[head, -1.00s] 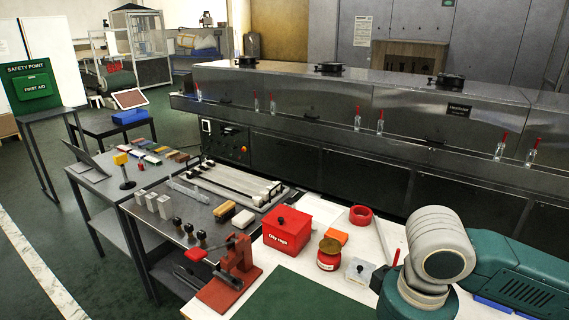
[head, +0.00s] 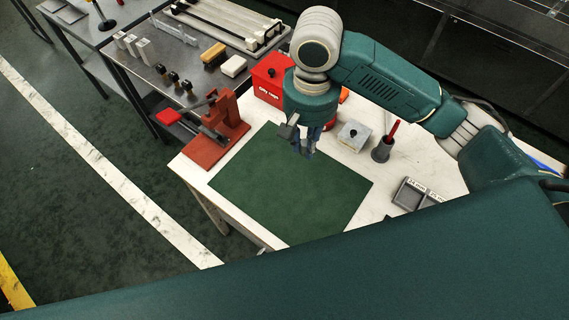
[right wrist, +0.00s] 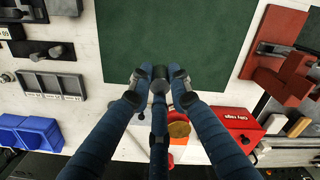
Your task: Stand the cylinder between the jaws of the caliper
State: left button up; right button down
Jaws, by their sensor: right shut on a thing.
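My right gripper (head: 303,148) is above the green mat (head: 270,190) in the head view. The right wrist view shows its fingers (right wrist: 160,88) closed around a short dark grey cylinder (right wrist: 158,74) with a paler end face. The green mat (right wrist: 172,40) lies beyond the fingertips there. A dark grey tool (right wrist: 46,52) lies on the white table at the left of the wrist view. It may be the caliper, but its jaws are not clear. I cannot make out the caliper in the head view, where my own arm hides much of the table. My left gripper is not in view.
A red press (head: 222,122) stands beside the mat's left edge. A red box (head: 268,72), a pale block with a knob (head: 353,135), a dark holder with a red stick (head: 383,148) and a labelled grey tray (head: 413,194) surround the mat. The mat looks clear.

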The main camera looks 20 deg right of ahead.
send_over(299, 189)
notch_tip(299, 189, down, 9)
notch_tip(299, 189, down, 10)
jog(key=shift+f+p, duration=0.2)
jog(key=shift+p, duration=0.35)
jog(key=shift+f, duration=0.2)
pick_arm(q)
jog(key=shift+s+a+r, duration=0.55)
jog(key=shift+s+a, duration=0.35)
pick_arm(e)
jog(key=shift+f, duration=0.15)
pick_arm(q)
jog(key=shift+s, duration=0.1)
pick_arm(e)
jog(key=c, duration=1.6)
grip_release()
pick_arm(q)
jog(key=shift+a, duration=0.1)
